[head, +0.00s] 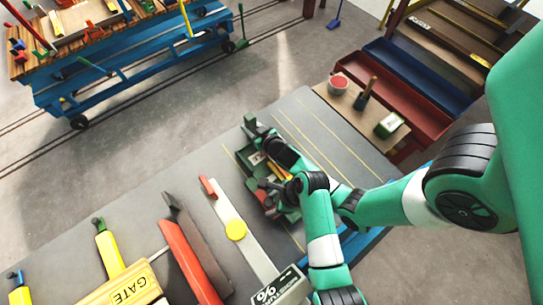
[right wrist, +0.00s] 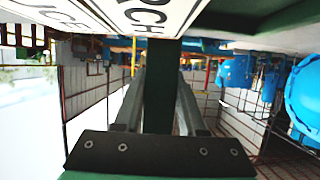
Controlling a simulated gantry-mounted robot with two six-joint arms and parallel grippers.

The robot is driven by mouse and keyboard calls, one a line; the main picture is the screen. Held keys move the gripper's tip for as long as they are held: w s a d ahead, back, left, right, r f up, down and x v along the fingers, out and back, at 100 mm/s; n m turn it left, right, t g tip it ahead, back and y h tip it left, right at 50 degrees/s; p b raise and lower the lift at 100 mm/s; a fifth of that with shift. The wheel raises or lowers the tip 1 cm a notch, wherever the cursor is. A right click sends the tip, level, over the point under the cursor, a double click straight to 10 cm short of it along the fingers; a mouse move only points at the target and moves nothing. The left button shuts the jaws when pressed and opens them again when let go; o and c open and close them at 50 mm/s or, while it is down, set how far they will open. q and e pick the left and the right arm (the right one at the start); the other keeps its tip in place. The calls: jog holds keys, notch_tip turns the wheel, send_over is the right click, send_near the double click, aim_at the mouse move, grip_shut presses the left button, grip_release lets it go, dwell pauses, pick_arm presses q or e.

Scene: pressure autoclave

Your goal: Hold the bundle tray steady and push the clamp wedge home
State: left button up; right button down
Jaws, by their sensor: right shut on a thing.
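A dark green tray (head: 284,206) holding several coloured pieces lies on the grey bench, partly covered by my arms. It looks like the bundle tray. In the right wrist view the right gripper's fingers (right wrist: 158,100) are shut on a dark green bar (right wrist: 159,62); I cannot tell whether this is the tray or the wedge. I cannot pick out the clamp wedge for sure.
The grey bench (head: 328,140) has yellow lines and clear room above and right of the tray. A side board (head: 345,105) carries a red pot (head: 338,84).

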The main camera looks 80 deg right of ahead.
pick_arm(q)
jog(key=shift+o, duration=0.7)
jog(key=shift+d, duration=0.1)
jog(key=shift+r, duration=0.1)
jog(key=shift+r, duration=0.15)
jog(key=v, duration=1.1)
jog(key=shift+s+r, duration=0.2)
jog(key=shift+r, duration=0.05)
pick_arm(e)
jog(key=shift+c, duration=2)
grip_release()
